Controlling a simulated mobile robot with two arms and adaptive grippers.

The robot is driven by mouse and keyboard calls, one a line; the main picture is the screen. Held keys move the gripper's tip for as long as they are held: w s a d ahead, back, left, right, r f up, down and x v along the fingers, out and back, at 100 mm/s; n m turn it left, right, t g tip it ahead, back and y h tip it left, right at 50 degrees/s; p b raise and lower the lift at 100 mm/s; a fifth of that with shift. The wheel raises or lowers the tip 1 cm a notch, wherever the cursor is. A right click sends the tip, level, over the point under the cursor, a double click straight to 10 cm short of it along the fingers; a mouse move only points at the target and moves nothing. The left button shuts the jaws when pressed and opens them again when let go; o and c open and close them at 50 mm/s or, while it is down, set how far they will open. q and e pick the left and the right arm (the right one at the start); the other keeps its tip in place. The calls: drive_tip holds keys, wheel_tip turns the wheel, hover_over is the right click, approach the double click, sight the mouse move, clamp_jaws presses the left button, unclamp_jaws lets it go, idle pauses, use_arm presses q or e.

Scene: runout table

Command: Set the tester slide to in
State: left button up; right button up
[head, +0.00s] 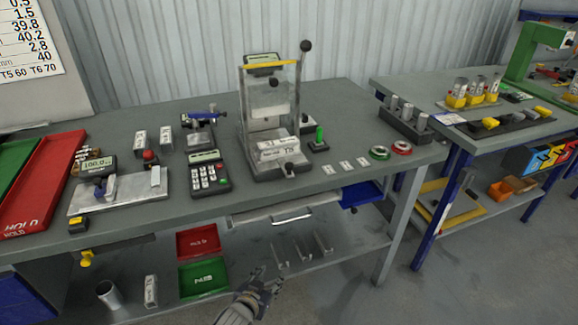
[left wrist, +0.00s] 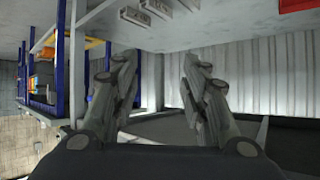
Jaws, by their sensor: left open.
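The tester (head: 270,95) stands at the back middle of the workbench. It is an upright metal frame with a yellow strip, a display on top and a dark ball-ended lever at its upper right. At its foot is a slide-like part (head: 280,146) with pale labelled faces and a dark knob at the front; I cannot tell its exact position. My left gripper (head: 262,280) is open and empty, low in front of the bench's front edge, well apart from the tester. Its two fingers also show spread in the left wrist view (left wrist: 158,75). My right gripper is not in view.
A keypad device (head: 208,174) stands left of the tester, a green-topped button (head: 319,140) to its right. Red and green rings lie further right. A red HOLD tray (head: 45,180) is at far left. A drawer handle (head: 291,218) sits under the bench front, above a lower shelf with bins.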

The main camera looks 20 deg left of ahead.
use_arm(q)
drive_tip(key=w+r+t, duration=0.2)
drive_tip(key=w+r, duration=0.1)
drive_tip(key=r, duration=0.5)
drive_tip(key=w+r+t, duration=0.1)
drive_tip(key=w+r, duration=0.1)
drive_tip(key=r, duration=0.6)
drive_tip(key=t, duration=0.3)
approach(287, 168)
drive_tip(key=shift+n+h, duration=0.3)
drive_tip(key=shift+n, duration=0.1)
drive_tip(key=w, duration=1.1)
drive_tip(key=shift+w+d+p, duration=0.1)
drive_tip(key=shift+d+p, duration=0.15)
drive_tip(key=shift+p, duration=0.15)
clamp_jaws()
